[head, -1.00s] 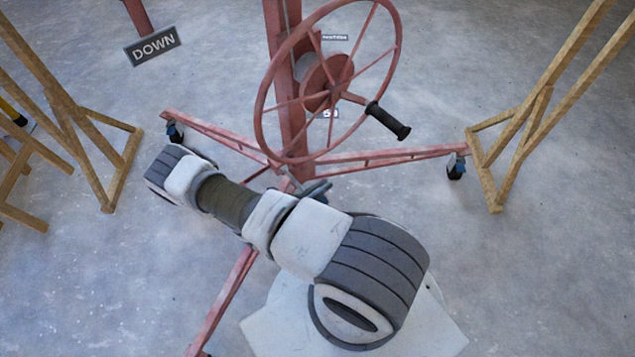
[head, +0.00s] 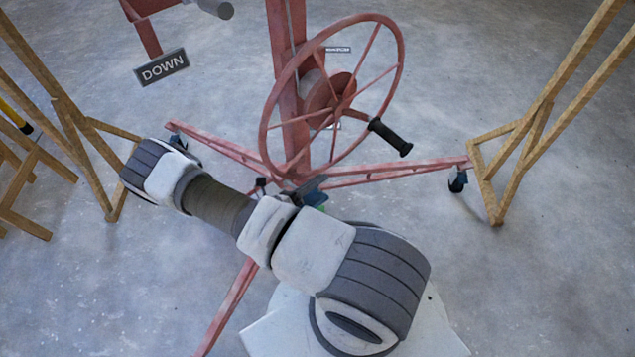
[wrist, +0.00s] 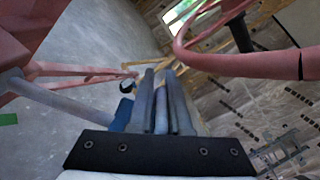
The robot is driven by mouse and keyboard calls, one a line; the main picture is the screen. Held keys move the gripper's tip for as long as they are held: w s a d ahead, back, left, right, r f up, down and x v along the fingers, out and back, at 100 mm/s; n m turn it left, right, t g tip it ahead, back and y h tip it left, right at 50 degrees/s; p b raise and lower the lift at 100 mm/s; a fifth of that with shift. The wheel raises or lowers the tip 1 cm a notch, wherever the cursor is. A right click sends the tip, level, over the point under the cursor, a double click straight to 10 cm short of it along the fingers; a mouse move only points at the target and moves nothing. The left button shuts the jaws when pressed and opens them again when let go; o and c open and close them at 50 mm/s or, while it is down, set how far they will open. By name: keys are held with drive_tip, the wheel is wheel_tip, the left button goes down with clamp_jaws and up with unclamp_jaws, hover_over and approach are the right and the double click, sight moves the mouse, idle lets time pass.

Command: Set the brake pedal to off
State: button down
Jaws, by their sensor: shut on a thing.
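The red panel lift (head: 293,75) stands ahead of me, with its legs spreading from the mast base. A dark grey piece (head: 313,190) with a little green beside it shows low at that base, just behind my arm. It may be part of the brake pedal, but I cannot tell its setting. My gripper (wrist: 162,98) shows in the wrist view, with its fingers close together on a narrow blue-grey piece that I cannot make out clearly. A blue part (wrist: 122,115) is just left of the fingers. My arm hides the gripper in the head view.
The red handwheel (head: 399,75) with a black handle (head: 390,137) is above the base; it also shows in the wrist view (wrist: 245,62). A DOWN sign (head: 162,67) hangs at upper left. Wooden frames (head: 497,190) stand on both sides.

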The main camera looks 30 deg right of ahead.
drive_tip(key=shift+w+d+r, duration=0.1)
drive_tip(key=shift+d+r, duration=0.05)
drive_tip(key=shift+d, duration=0.05)
drive_tip(key=c, duration=0.9)
unclamp_jaws()
drive_tip(key=shift+a, duration=0.15)
drive_tip(key=a, duration=0.5)
drive_tip(key=s+a+p, duration=0.1)
drive_tip(key=a, duration=0.5)
drive_tip(key=s+a, duration=0.1)
drive_tip(key=a, duration=0.5)
drive_tip(key=shift+a+p, duration=0.1)
drive_tip(key=shift+p, duration=0.25)
